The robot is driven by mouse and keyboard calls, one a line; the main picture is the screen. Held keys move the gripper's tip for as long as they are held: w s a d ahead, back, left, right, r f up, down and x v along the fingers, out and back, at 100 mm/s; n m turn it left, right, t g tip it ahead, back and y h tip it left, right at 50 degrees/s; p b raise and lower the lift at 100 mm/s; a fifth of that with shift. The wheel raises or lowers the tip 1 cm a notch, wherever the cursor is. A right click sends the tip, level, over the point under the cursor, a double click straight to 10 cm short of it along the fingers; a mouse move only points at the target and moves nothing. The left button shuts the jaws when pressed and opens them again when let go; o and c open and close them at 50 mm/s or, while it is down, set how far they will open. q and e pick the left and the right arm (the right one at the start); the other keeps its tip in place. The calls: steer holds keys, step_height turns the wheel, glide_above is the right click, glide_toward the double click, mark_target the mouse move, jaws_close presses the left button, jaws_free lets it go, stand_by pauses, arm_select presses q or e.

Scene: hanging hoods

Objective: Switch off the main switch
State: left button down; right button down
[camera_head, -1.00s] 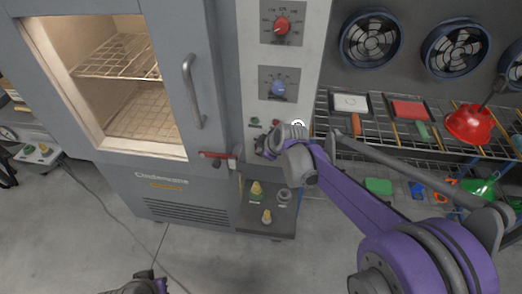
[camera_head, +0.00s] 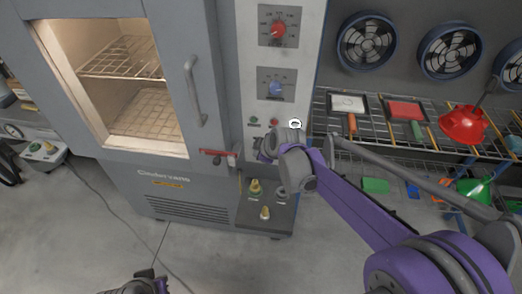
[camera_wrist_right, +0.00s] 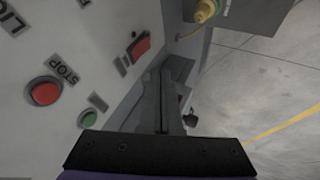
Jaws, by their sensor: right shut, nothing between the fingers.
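A red rectangular switch (camera_wrist_right: 140,47) sits on the pale control panel in the right wrist view, beside the fingertips; its label is too small to read. I cannot tell whether it is on or off. I cannot pick it out in the head view, where my right wrist covers the lower panel. My right gripper (camera_wrist_right: 163,80) is shut and empty, its fingers pointing along the panel. It also shows in the head view (camera_head: 265,152), low in front of the panel. My left gripper (camera_head: 148,282) is only partly in view at the bottom edge; its fingers are unclear.
A red round button (camera_wrist_right: 43,90) marked STOP and a green button (camera_wrist_right: 88,118) are on the same panel. The oven (camera_head: 160,180) has a grey door handle (camera_head: 193,90) and red latch (camera_head: 216,155). A wire shelf (camera_head: 385,138) stands right. Floor in front is clear.

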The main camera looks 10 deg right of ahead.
steer(key=w+d+r+v, duration=0.1)
steer(key=v, duration=0.8)
steer(key=shift+w+p, duration=0.3)
steer(key=shift+w, duration=0.05)
steer(key=shift+s+r, duration=0.1)
steer(key=s+f+m, duration=0.3)
steer(key=s+m, duration=0.1)
steer(key=s, duration=0.4)
steer(key=s+d+f+m+g+h, duration=0.1)
steer(key=s+f+m, duration=0.2)
steer(key=s, duration=0.6)
steer(key=s+f+m+g+h+p, duration=0.1)
steer(key=s+f+m, duration=0.2)
steer(key=s, duration=0.6)
steer(key=shift+d+f+m, duration=0.2)
steer(key=shift+f+m, duration=0.2)
steer(key=shift+m, duration=0.6)
